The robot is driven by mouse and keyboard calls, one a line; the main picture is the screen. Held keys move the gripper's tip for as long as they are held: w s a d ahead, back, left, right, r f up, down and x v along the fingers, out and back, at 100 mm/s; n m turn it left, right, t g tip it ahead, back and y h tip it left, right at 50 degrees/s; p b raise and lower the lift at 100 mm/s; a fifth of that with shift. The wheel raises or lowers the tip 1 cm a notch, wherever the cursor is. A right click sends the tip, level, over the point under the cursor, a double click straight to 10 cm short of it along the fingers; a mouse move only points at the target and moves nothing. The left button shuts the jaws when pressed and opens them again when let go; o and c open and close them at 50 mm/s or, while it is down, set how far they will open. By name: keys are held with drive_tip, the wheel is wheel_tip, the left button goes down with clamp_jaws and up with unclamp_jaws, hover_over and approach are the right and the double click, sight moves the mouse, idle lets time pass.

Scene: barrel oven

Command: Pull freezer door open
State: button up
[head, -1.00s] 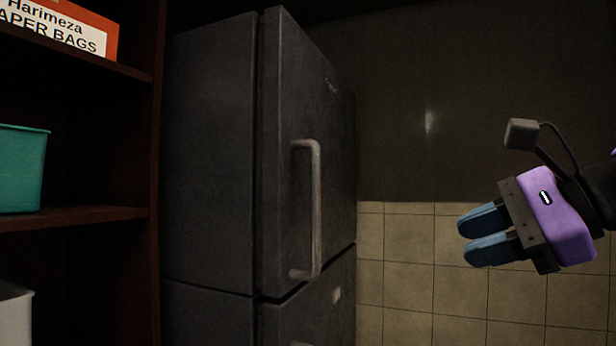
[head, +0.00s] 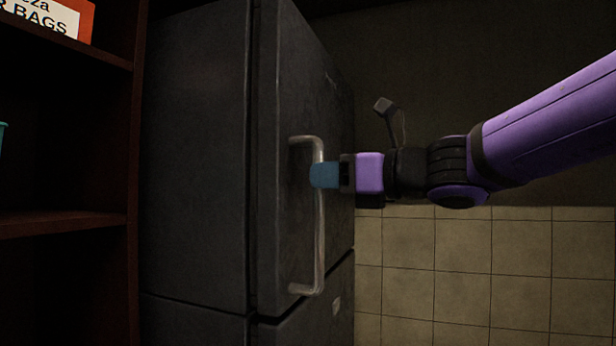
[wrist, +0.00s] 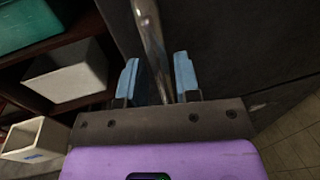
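The dark grey freezer door (head: 290,90) is the upper door of a tall fridge, and it is shut. Its pale vertical bar handle (head: 320,245) stands out from the door near its left edge. My gripper (head: 318,175) is at the upper part of the handle in the head view. In the wrist view the handle (wrist: 152,40) runs between the two blue fingers of my gripper (wrist: 158,80). The fingers are apart, with gaps beside the bar. The fingertips hide a short piece of the handle in the head view.
A dark wooden shelf unit (head: 65,222) stands left of the fridge. A white bin (wrist: 65,72) and a green bin (wrist: 30,22) sit on it. The lower fridge door (head: 310,320) is below.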

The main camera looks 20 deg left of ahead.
drive_tip(key=shift+x, duration=1.95)
clamp_jaws()
